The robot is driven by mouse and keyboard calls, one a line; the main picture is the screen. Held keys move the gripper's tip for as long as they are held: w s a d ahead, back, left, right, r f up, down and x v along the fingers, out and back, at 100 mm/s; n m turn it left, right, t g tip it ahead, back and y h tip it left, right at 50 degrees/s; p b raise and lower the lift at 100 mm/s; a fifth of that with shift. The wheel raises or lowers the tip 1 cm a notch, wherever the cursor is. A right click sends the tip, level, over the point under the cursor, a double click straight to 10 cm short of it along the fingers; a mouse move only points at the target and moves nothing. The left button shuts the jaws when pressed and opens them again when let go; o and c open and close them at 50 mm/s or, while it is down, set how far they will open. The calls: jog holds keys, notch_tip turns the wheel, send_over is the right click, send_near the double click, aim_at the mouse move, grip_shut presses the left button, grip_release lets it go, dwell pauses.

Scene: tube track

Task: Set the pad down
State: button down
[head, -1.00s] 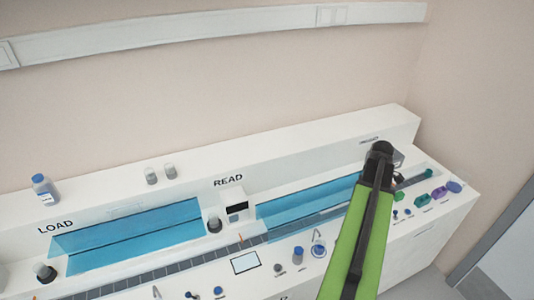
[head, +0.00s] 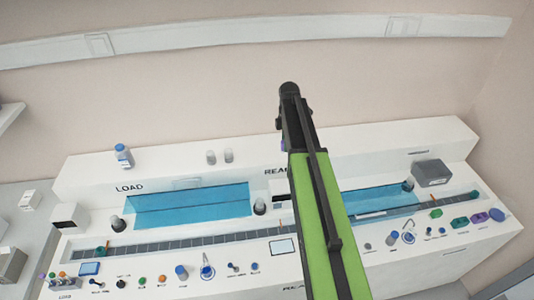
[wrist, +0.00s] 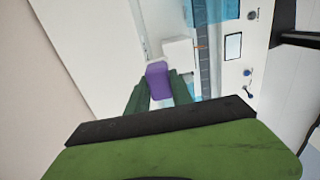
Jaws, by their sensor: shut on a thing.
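A purple pad (wrist: 157,78) shows in the wrist view between the two dark green fingers of my gripper (wrist: 160,88). My gripper is shut on it and holds it up, with the white bench well below. In the head view my green arm reaches up in front of the middle of the bench. Its dark end (head: 289,92) stands against the wall, and the pad and fingers are hidden there.
The white bench carries a grey slide track (head: 190,242) along blue panels (head: 190,206). A grey box (head: 432,173) stands at the right end, with green and purple pieces (head: 479,217) near it. A bottle (head: 123,156) and small jars (head: 211,157) stand on the back ledge.

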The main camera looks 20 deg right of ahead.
jog(key=w+a+f+b, duration=0.1)
jog(key=w+f+b, duration=0.1)
jog(key=w, duration=0.1)
jog(key=w+a+f+b, duration=0.1)
jog(key=w+f+b, duration=0.1)
jog(key=w+f, duration=0.1)
jog(key=w+a+f+b, duration=0.1)
jog(key=w+f+b, duration=0.1)
jog(key=w+b, duration=0.1)
jog(key=shift+w+a+f, duration=0.15)
jog(key=shift+w+a, duration=0.25)
jog(key=shift+w, duration=0.3)
jog(key=shift+w+a, duration=0.2)
jog(key=shift+w, duration=0.05)
notch_tip(320, 180, down, 4)
jog(key=b, duration=0.4)
jog(key=shift+f, duration=0.15)
jog(key=shift+s+r, duration=0.1)
jog(key=shift+r, duration=0.15)
jog(key=shift+f, duration=0.2)
jog(key=c, duration=1.1)
grip_release()
jog(key=shift+c, duration=0.2)
jog(key=shift+r, duration=0.1)
